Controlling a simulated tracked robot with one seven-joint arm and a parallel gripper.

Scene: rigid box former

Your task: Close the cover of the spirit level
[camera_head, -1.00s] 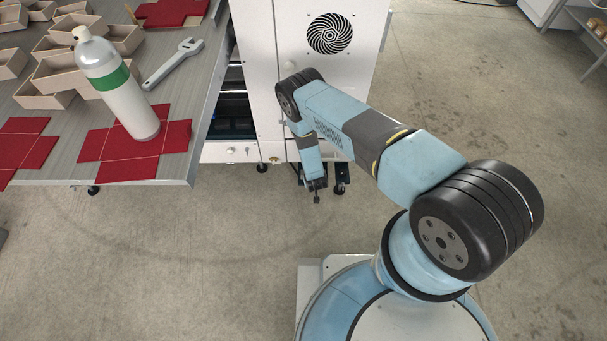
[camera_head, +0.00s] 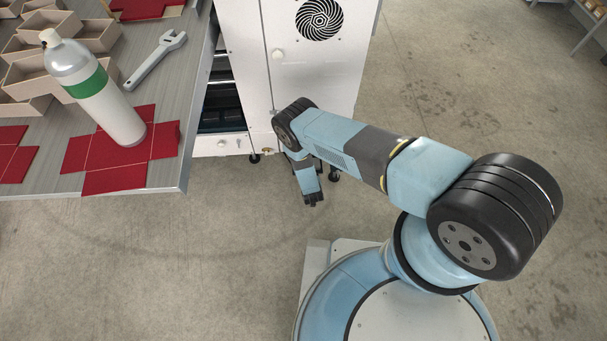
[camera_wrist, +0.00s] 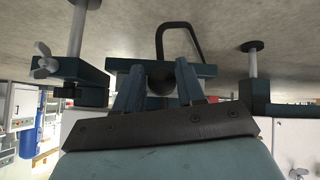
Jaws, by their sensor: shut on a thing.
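My gripper (camera_head: 313,200) hangs low at the end of my arm, in front of the white machine (camera_head: 240,40). In the wrist view its two fingers (camera_wrist: 160,85) are shut on a dark part (camera_wrist: 162,82), partly hidden between them. A dark teal bar (camera_wrist: 205,71) and a black bent handle (camera_wrist: 160,40) show just beyond the fingertips. I cannot make out a spirit level or its cover for certain in either view, nor tell whether the held part is the cover.
The wrist view shows a wing nut (camera_wrist: 45,62) and support feet (camera_wrist: 252,58) close beside the fingers.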

